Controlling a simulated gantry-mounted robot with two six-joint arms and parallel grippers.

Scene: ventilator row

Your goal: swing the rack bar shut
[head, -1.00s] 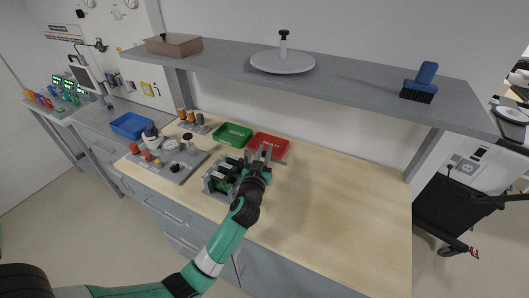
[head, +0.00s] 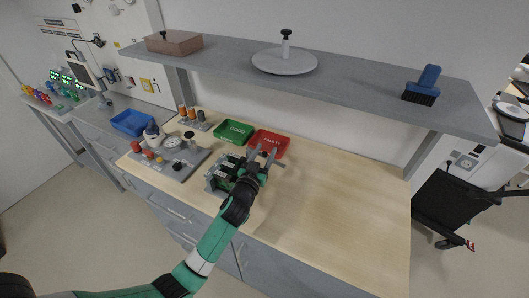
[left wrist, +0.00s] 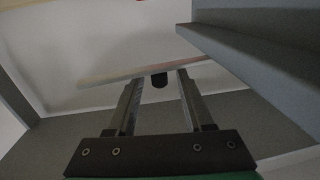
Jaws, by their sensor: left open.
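The rack (head: 218,180) is a grey frame with green and dark modules, standing near the front edge of the wooden worktop. My left gripper (head: 265,156) is open just right of the rack, with its fingers pointing away from me. A short thin grey piece, perhaps the end of the rack bar (head: 280,163), shows right of the fingers; the arm hides the rest. In the left wrist view, my open fingers (left wrist: 158,98) frame a pale thin strip (left wrist: 110,76) with a dark stub below it; I cannot tell what these are. My right gripper is out of view.
A red tray (head: 282,139) and a green tray (head: 234,124) stand behind the rack. A grey control panel (head: 186,172) lies to its left. A shelf (head: 345,89) overhangs the back. The worktop (head: 340,205) to the right is clear.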

